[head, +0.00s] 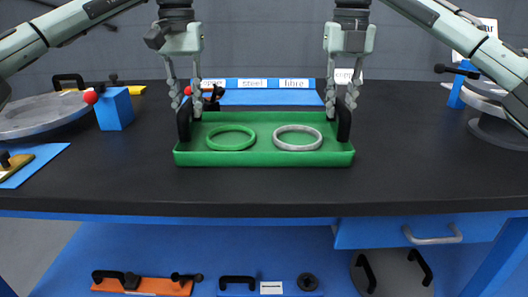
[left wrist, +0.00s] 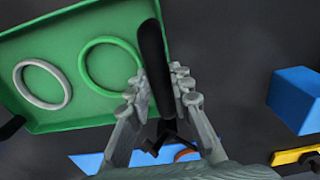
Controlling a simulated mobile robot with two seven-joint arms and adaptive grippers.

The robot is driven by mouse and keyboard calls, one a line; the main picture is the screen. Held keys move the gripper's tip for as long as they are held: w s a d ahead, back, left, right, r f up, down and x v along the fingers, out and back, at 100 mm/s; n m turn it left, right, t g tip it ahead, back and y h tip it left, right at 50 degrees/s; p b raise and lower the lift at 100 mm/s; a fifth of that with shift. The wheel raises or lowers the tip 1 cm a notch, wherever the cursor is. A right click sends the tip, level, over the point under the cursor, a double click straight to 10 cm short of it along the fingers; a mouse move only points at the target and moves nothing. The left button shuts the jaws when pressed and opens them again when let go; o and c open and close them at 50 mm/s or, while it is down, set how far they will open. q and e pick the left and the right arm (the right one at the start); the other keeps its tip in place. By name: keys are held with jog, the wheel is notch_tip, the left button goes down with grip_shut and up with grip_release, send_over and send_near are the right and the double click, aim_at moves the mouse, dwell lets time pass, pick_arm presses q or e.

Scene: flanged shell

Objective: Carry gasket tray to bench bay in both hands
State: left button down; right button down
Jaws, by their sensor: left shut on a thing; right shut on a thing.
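The green gasket tray (head: 264,160) is at the middle of the dark bench top in the head view, level, with a black handle at each end. A green ring (head: 231,147) and a grey ring (head: 298,147) lie flat inside it. My left gripper (head: 188,103) is shut on the left black handle (head: 184,120). The left wrist view shows its fingers on both sides of that handle (left wrist: 153,60), beside the tray (left wrist: 75,22). My right gripper (head: 340,104) is shut on the right black handle (head: 344,120). Whether the tray touches the bench I cannot tell.
Behind the tray is a blue bay (head: 260,97) with white labels. A blue block (head: 115,109) and a grey disc (head: 40,117) stand at the left. Grey round parts (head: 495,125) are at the right. The bench front (head: 264,208) is clear.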

pick_arm(q)
jog(key=c, duration=1.6)
grip_release()
jog(key=shift+a, duration=0.2)
pick_arm(e)
jog(key=c, duration=1.6)
grip_release()
jog(key=shift+d, duration=0.2)
pick_arm(q)
jog(key=shift+o, duration=1)
pick_arm(e)
jog(key=shift+o, duration=1)
pick_arm(q)
jog(key=shift+o, duration=0.2)
jog(key=shift+d, duration=0.1)
pick_arm(e)
jog(key=shift+o, duration=0.2)
jog(key=shift+a, duration=0.1)
jog(key=shift+a+r, duration=0.1)
pick_arm(q)
notch_tip(320, 180, up, 12)
pick_arm(e)
notch_tip(320, 180, up, 12)
pick_arm(q)
jog(key=shift+s, duration=0.1)
pick_arm(e)
jog(key=shift+s, duration=0.15)
